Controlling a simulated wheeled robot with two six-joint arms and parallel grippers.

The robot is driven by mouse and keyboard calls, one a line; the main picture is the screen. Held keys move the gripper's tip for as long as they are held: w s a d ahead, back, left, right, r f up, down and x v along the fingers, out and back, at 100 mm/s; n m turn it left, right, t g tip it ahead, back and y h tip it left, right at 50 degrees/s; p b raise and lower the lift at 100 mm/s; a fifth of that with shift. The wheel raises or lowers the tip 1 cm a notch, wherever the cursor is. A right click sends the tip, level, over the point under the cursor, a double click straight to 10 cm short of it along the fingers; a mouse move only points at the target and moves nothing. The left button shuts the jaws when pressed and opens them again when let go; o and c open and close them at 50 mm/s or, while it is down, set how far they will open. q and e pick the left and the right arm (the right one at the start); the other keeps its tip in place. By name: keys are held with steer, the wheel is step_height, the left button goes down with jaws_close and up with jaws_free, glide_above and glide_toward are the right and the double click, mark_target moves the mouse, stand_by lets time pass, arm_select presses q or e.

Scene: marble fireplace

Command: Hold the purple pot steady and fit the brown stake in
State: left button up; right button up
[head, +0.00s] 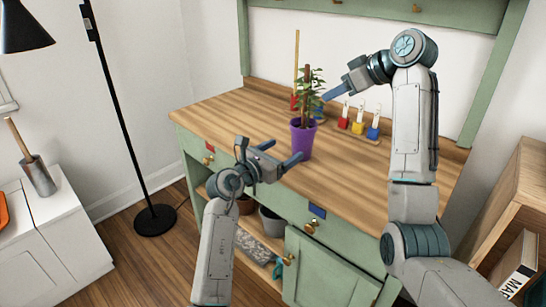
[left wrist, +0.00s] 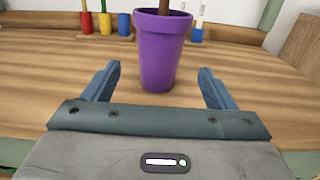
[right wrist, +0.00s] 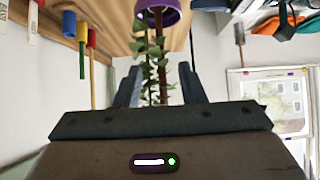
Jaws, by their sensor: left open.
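The purple pot (head: 302,140) stands upright on the wooden worktop, with a leafy green plant (head: 316,92) in it. The brown stake (head: 308,72) stands upright among the leaves, and its lower part shows inside the pot's rim in the left wrist view (left wrist: 164,7). My left gripper (head: 280,153) is open in front of the pot; the pot (left wrist: 158,55) appears centred beyond its fingers, apart from them. My right gripper (head: 328,95) is beside the foliage. In the right wrist view its fingers are apart, with stake (right wrist: 163,45) and stem showing between them. Where the stake ends in the pot is hidden.
Several tools with coloured handles, one yellow (head: 358,127), stand in a rack behind and right of the pot. A long tan stick (head: 296,60) rises behind the plant. The worktop (head: 225,112) is clear left of the pot. A black floor lamp (head: 118,110) stands farther left.

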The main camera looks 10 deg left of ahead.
mark_target(296, 143)
arm_select(q)
steer(key=x, duration=0.7)
steer(key=shift+c, duration=0.5)
